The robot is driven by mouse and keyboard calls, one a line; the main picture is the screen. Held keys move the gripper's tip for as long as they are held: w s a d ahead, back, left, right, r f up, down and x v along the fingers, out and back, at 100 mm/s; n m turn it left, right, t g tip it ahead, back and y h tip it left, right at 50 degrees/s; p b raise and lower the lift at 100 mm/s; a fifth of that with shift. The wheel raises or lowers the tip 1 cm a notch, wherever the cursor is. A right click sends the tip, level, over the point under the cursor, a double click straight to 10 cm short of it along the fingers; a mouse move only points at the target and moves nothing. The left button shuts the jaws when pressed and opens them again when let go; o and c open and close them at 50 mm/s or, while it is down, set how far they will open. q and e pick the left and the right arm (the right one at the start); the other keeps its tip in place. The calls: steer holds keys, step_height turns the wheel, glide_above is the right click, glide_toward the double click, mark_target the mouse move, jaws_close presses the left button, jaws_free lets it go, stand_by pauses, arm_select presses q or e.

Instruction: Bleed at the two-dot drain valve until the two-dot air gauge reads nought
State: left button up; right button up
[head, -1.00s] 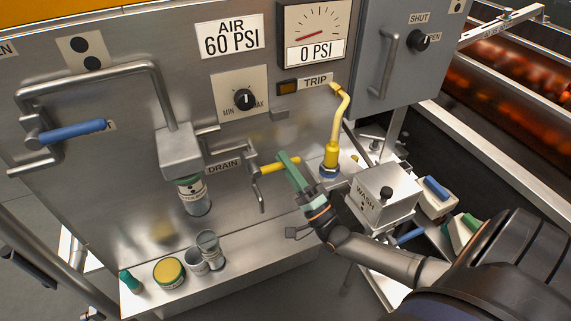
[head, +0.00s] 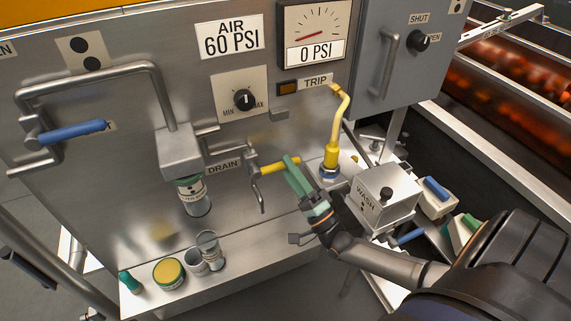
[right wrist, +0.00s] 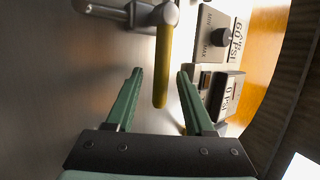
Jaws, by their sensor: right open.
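The drain valve has a yellow lever (head: 279,166) pointing right from its pipe, beside the DRAIN label (head: 223,167). The lever also shows in the right wrist view (right wrist: 163,65). My right gripper (head: 290,162) is open at the lever's free end. In the right wrist view its green fingers (right wrist: 160,74) stand on either side of the lever in the picture, with a gap on both sides. The dial gauge (head: 315,32) at the top reads 0 PSI, its needle pointing left. A plate with two black dots (head: 85,52) is at upper left. My left gripper is out of view.
An AIR 60 PSI sign (head: 229,37) and MIN–MAX knob (head: 243,100) are left of the gauge. A yellow bent pipe (head: 333,150) and WASH box (head: 386,193) stand close right of my gripper. Cups (head: 208,247) and a yellow-lidded jar (head: 169,273) stand on the lower shelf.

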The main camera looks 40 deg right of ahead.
steer(key=v, duration=1.1)
steer(key=shift+b, duration=0.4)
steer(key=shift+s, duration=0.15)
